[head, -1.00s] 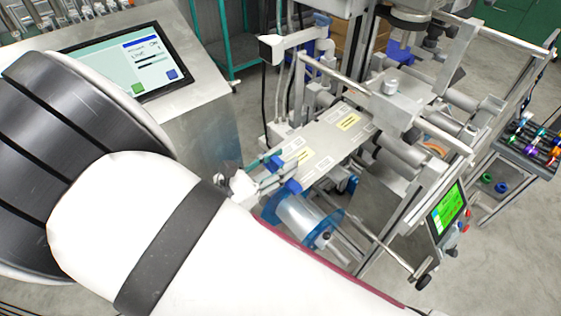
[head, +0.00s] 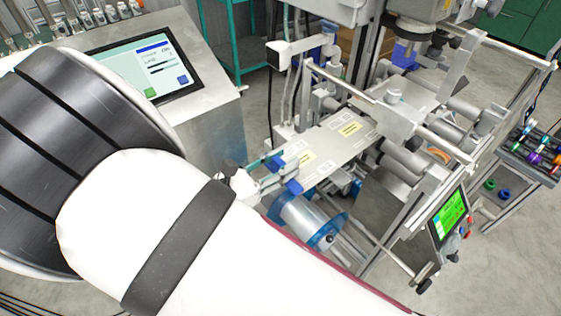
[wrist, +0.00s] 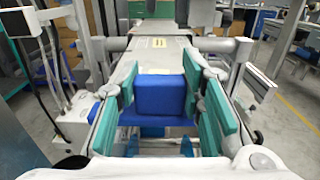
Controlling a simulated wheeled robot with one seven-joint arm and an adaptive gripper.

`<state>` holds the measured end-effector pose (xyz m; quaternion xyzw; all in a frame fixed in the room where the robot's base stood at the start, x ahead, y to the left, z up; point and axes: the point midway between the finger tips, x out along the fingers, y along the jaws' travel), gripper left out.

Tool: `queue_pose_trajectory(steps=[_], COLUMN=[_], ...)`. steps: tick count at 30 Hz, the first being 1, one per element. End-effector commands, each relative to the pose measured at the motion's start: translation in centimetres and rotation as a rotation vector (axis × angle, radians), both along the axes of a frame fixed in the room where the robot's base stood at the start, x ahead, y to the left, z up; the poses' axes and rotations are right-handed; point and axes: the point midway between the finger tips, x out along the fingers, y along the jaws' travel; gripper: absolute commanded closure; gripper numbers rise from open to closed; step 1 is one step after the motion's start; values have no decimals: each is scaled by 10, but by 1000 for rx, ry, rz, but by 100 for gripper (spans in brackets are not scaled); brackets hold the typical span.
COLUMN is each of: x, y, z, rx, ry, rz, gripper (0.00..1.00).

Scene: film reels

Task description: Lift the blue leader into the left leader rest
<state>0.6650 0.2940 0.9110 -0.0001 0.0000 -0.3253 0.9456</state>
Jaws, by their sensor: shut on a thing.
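The blue leader (wrist: 160,95) is a blue block between the teal finger pads of my gripper (wrist: 162,92) in the wrist view. My gripper is shut on it. In the head view, my gripper (head: 273,173) is at the near end of a pale grey plate, and the blue leader (head: 293,187) shows beside the fingertips, above a reel. The plate (head: 330,143) has white and yellow labels and runs away from my gripper. I cannot tell which part of it is the left leader rest, nor whether the leader touches the plate.
A reel with blue flanges (head: 310,219) hangs below the plate's near end. Metal rollers and rails (head: 405,160) stand on the right. A touchscreen console (head: 150,65) is on the left. A green-lit panel (head: 447,213) is at the lower right. My arm hides the lower front.

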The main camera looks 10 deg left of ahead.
Motion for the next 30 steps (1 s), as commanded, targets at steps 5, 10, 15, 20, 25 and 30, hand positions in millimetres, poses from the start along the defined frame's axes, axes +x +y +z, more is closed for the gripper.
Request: queue_pose_trajectory(steps=[5,10,15,20,25,30], x=[-2,-5,-8,-10,-13,-15], y=[1,3,5,7,10,12], z=[5,11,17,23,29,35], rx=[1,1,1,1,0,1], ry=[-1,-1,0,0,0,-1], rz=[0,0,0,0,0,0], gripper=[97,97,97,97,97,97])
